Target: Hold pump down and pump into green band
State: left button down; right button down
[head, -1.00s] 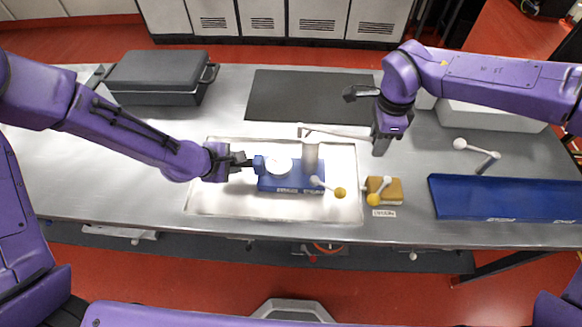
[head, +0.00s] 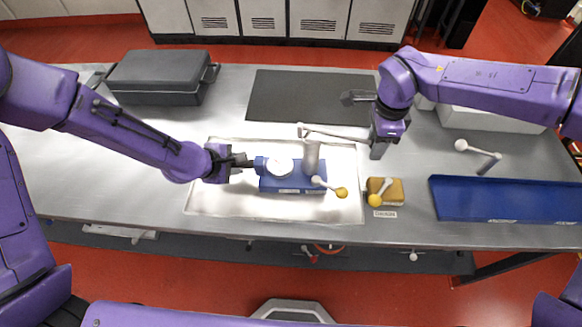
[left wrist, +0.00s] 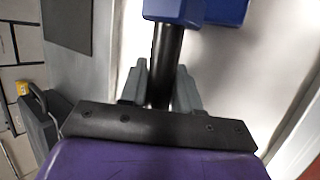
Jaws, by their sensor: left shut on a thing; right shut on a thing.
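The blue pump (head: 292,182) sits on a pale shallow tray (head: 215,200) in the middle of the table. It has a round white gauge (head: 279,166) and a grey upright post (head: 312,157); the gauge's marks and green band are too small to read. My left gripper (head: 243,161) is shut on the dark bar at the pump's left end; the left wrist view shows the dark bar (left wrist: 165,60) between its fingers. A pale pump lever (head: 335,131) runs right from the post. My right gripper (head: 377,148) is shut on the lever's right end, its fingertips partly hidden.
A yellow-knobbed lever (head: 341,192) is at the pump's front right. A tan block (head: 393,190) with another yellow-knobbed lever stands right of the tray. A blue tray (head: 500,200) lies further right, a grey case (head: 158,78) back left, a dark mat (head: 300,98) behind.

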jog(key=shift+w+d+r, duration=0.1)
jog(key=shift+d+r, duration=0.15)
jog(key=shift+r, duration=0.65)
jog(key=shift+d+r, duration=0.2)
jog(key=shift+r, duration=0.7)
jog(key=shift+a+r, duration=0.1)
jog(key=shift+r, duration=2.05)
